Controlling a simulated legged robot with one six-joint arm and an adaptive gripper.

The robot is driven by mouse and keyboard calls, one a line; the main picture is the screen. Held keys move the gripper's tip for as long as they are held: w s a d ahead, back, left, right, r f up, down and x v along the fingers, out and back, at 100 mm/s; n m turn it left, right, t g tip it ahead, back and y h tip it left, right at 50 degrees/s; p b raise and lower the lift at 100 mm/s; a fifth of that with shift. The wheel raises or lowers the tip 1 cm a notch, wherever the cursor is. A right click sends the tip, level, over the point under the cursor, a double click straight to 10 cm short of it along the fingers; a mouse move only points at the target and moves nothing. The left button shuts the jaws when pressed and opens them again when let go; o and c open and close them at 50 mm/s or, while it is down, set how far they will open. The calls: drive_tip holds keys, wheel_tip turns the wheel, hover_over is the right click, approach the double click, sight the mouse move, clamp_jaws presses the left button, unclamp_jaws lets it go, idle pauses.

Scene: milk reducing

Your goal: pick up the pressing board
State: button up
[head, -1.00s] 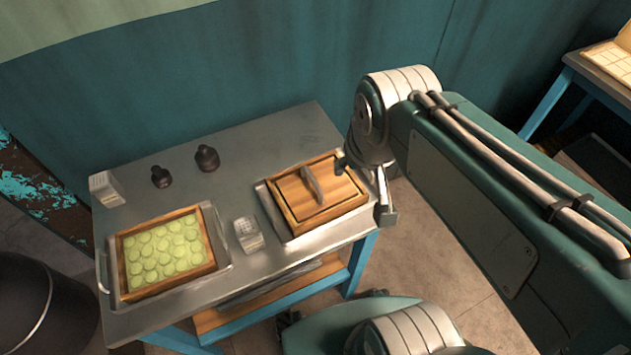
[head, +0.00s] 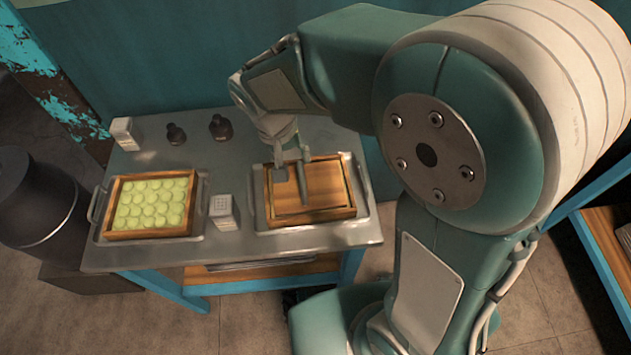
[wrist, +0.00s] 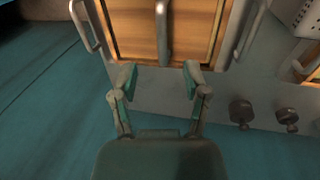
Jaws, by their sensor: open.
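The pressing board (head: 325,185) is a flat wooden board with an upright bar handle. It lies in a wooden frame on the right-hand metal tray. My gripper (head: 290,166) is over the left part of the board, close to the handle, and covers some of it. In the wrist view, my gripper (wrist: 160,75) is open and empty, its two fingers spread. The board (wrist: 195,30) is at the top there, and its handle (wrist: 162,32) lines up with the gap between the fingertips.
A left tray (head: 201,190) carries a wooden frame of round pale-green pieces. A small white box (head: 222,211) stands between the trays.

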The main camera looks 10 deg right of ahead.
sight(303, 181)
drive_tip(key=f, duration=0.2)
drive_tip(key=a+f, duration=0.1)
drive_tip(key=f, duration=0.1)
drive_tip(key=shift+a+f, duration=0.1)
drive_tip(key=shift+a, duration=0.1)
drive_tip(key=d+f, duration=0.4)
drive_tip(key=shift+f, duration=0.25)
drive_tip(key=shift+a+f, duration=0.15)
drive_tip(key=shift+f, duration=0.2)
drive_tip(key=shift+a+f, duration=0.1)
drive_tip(key=shift+a, duration=0.65)
drive_tip(key=shift+c, duration=0.4)
drive_tip(key=c, duration=0.5)
drive_tip(key=shift+d, duration=0.3)
clamp_jaws()
drive_tip(key=shift+d, duration=0.3)
